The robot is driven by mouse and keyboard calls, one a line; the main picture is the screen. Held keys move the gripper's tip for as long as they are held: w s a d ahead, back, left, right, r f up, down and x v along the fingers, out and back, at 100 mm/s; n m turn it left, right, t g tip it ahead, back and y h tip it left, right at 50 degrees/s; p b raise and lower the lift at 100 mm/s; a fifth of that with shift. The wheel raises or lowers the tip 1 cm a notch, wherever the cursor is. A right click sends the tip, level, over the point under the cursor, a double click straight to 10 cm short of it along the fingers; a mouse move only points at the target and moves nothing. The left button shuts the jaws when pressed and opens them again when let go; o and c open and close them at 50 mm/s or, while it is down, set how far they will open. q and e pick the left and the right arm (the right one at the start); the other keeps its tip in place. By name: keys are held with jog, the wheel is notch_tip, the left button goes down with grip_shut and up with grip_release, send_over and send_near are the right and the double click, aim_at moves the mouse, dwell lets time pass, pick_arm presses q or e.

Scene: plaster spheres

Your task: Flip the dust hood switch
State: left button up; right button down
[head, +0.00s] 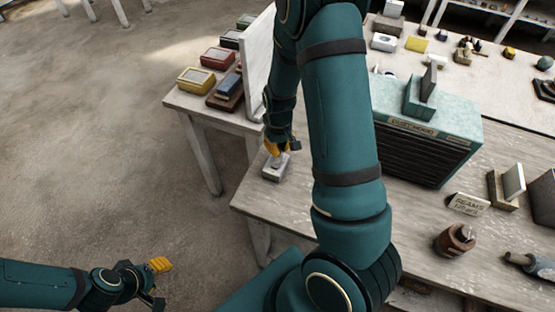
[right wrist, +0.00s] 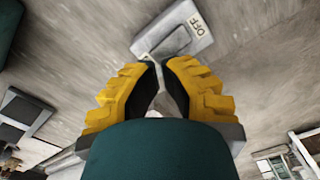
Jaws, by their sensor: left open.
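The switch is a small grey box (head: 275,168) near the left corner of the bench, in front of my right gripper. In the right wrist view the same switch box (right wrist: 172,38) shows an OFF label and a pale lever or recess, whose position I cannot make out. My right gripper (head: 283,147) points down just over the box; in its wrist view the yellow fingertips (right wrist: 158,66) come together beside the box's near edge, with nothing clearly held. The teal dust hood (head: 458,125) with dark slats stands on the bench. My left gripper (head: 160,274) is open, low over the floor.
A label card (head: 468,204), a brown round pot (head: 455,240) and a blue-grey tool (head: 530,263) lie on the right of the bench. A side table (head: 185,100) with coloured boxes and an upright white panel (head: 258,65) stands behind. Floor at left is clear.

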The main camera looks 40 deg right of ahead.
aim_at(279, 157)
jog(key=shift+f+b, duration=1.45)
jog(key=shift+f, duration=0.4)
dwell(0.8)
jog(key=shift+r, duration=0.15)
jog(key=shift+r+p, duration=2.85)
jog(key=shift+r, duration=0.55)
